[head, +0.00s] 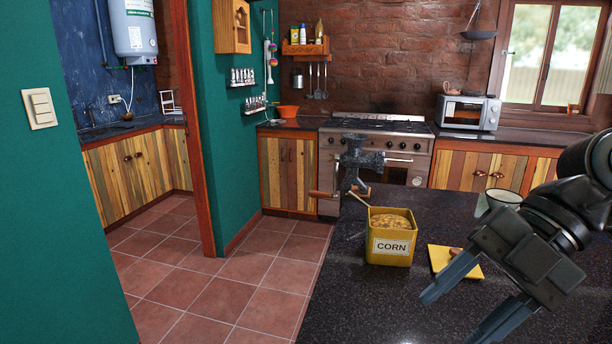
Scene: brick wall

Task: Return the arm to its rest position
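My gripper (462,305) is at the lower right of the head view, in front of and above the dark speckled counter (365,300). Its two fingers are spread wide apart, and nothing shows between them. My arm comes in from the right edge. A yellow tin labelled CORN (388,254), filled with kernels, stands on the counter left of the gripper. A yellow board (441,262) lies behind the fingers with a small brown object on it, partly hidden by the gripper.
A metal hand grinder (357,165) with a wooden-handled crank stands at the counter's far left edge, behind the tin. A white-rimmed pot (503,197) stands behind my arm. Tiled floor (225,290) is open to the left. A stove (375,137) and toaster oven (468,112) line the back wall.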

